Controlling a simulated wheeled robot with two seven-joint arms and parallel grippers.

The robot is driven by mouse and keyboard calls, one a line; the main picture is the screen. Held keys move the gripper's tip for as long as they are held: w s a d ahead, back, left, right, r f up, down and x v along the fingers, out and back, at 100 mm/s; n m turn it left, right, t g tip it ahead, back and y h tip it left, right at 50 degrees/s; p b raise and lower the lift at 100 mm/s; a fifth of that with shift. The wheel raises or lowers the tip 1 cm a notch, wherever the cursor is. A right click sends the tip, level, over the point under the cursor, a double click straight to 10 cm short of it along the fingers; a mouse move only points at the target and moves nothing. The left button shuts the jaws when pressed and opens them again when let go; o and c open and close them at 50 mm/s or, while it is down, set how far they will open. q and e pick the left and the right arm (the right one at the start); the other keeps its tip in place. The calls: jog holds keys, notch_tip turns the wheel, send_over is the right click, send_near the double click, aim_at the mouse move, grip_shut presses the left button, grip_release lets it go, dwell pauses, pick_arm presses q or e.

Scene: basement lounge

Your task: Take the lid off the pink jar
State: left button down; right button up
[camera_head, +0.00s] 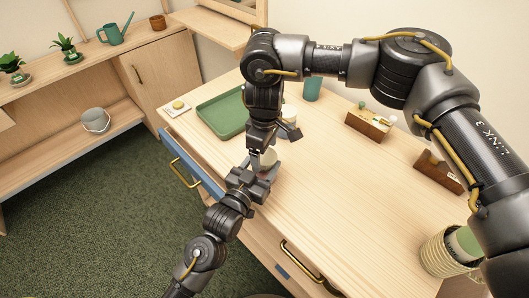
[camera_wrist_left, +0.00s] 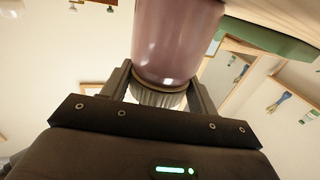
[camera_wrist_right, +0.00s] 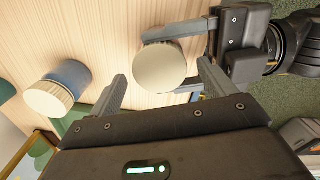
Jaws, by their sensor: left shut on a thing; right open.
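The pink jar (camera_wrist_left: 175,40) is mauve and glossy in the left wrist view, with a pale ribbed lid (camera_wrist_left: 158,97) at its end nearest the camera. The lid's round cream top (camera_wrist_right: 160,67) shows in the right wrist view. In the head view the jar (camera_head: 268,158) is partly hidden by my grippers. My left gripper (camera_head: 257,172) is shut on the jar from the front, a finger on either side; the exact contact height is unclear. My right gripper (camera_wrist_right: 163,75) is open above the jar, its fingers spread on either side of the lid in its view.
A blue jar with a pale lid (camera_wrist_right: 62,85) stands nearby. A green tray (camera_head: 222,117), a teal cup (camera_head: 312,88) and wooden holders (camera_head: 368,125) are on the tabletop (camera_head: 330,185). A blue-fronted drawer (camera_head: 205,182) is partly open at the front-left edge.

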jog(key=shift+r, duration=1.55)
pick_arm(q)
jog(key=shift+c, duration=1.6)
grip_release()
jog(key=shift+s+a, duration=0.1)
pick_arm(e)
jog(key=shift+f+b, duration=0.8)
jog(key=shift+f, duration=0.05)
pick_arm(q)
jog(key=v, duration=1)
jog(key=shift+s+a, duration=0.15)
jog(key=shift+s, duration=0.15)
